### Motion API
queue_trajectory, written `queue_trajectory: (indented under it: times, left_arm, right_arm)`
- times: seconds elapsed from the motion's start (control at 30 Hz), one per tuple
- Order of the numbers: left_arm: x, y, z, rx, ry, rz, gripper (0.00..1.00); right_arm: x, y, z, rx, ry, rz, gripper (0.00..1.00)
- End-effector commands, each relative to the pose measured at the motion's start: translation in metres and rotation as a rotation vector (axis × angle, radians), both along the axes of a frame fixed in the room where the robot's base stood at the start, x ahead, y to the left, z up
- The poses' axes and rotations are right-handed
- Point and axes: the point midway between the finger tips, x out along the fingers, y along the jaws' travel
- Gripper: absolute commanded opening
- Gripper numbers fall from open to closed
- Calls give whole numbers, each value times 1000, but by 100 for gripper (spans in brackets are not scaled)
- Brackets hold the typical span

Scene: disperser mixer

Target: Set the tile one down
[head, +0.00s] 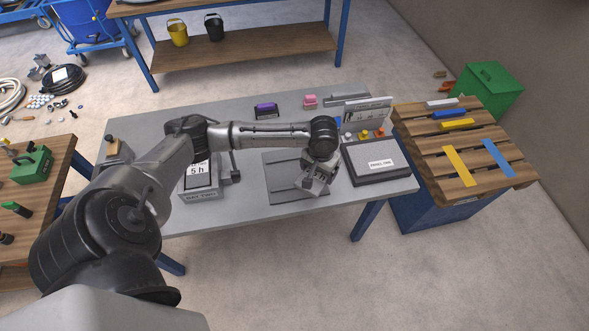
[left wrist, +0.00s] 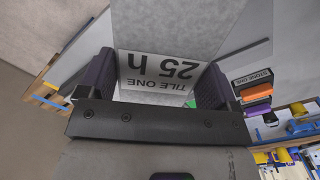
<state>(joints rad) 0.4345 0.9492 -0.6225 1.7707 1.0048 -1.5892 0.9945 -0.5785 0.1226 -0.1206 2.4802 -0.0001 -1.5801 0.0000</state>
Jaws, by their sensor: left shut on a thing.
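My left gripper (head: 312,188) is over the middle of the grey table, low above a flat darker grey plate (head: 281,172). In the left wrist view my left gripper (left wrist: 155,85) is shut on tile one (left wrist: 180,30), a light grey slab. Its white label, upside down in that view, reads "TILE ONE 25 h". In the head view the gripper mostly hides the tile. I cannot tell whether the tile touches the plate. My right gripper is not in view.
A grey box (head: 368,176) with a white label stands right of the plate. A device with a "5 h" card (head: 197,174) stands left. Behind are purple (head: 266,110) and pink (head: 310,101) items and an upright board (head: 368,112). A wooden pallet (head: 430,165) holds coloured strips at the right.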

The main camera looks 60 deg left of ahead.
Motion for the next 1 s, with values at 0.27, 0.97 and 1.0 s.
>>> queue_trajectory:
  times: [0.27,0.97,1.0]
  left_arm:
    - [-13,55,-35,4,3,6,44]
    - [-24,104,-76,-1,0,2,44]
    - [-24,104,-81,0,0,2,44]
  right_arm:
    - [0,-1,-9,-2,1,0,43]
    - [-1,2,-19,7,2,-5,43]
    - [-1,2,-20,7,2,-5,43]
